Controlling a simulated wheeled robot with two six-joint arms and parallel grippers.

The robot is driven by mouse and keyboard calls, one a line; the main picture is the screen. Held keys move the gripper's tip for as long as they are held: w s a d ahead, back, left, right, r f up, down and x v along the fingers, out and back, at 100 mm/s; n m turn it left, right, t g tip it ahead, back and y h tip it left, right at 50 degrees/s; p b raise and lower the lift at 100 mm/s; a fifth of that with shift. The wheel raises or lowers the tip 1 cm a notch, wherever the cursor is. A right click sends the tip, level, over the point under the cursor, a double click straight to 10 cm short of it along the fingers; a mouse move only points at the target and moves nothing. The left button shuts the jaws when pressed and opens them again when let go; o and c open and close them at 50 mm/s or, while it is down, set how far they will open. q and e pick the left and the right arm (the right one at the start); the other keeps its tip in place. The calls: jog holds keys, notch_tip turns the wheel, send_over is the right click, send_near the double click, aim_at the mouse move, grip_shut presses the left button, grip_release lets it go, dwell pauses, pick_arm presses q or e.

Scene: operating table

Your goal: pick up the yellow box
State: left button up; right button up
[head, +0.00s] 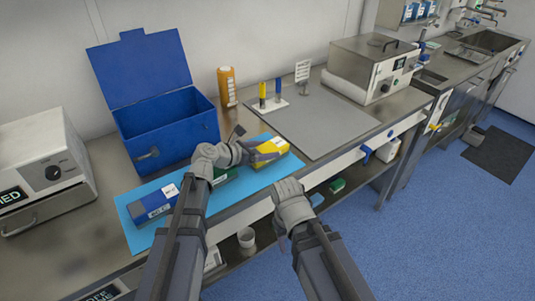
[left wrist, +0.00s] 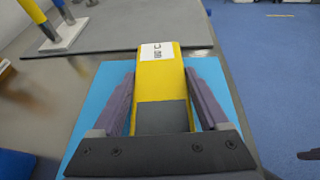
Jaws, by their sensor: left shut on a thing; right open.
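The yellow box (head: 269,150) with a white label is at the right end of the blue mat (head: 134,222) on the steel table. In the left wrist view the yellow box (left wrist: 160,80) lies between the two fingers. My left gripper (head: 256,153) is shut on the box; it also shows in the left wrist view (left wrist: 165,105). I cannot tell whether the box touches the mat. My right gripper (head: 289,188) is open and empty at the table's front edge, its fingertips hard to make out.
A blue box (head: 153,203) and a green thing (head: 225,178) lie on the mat. An open blue bin (head: 168,131) stands behind it. An orange bottle (head: 227,87) and a grey mat (head: 325,122) are further back. A white device (head: 45,165) stands at left.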

aim_at(265, 149)
pick_arm(q)
grip_shut()
jog(key=shift+r, duration=0.15)
notch_tip(265, 149, up, 10)
jog(key=p, duration=1)
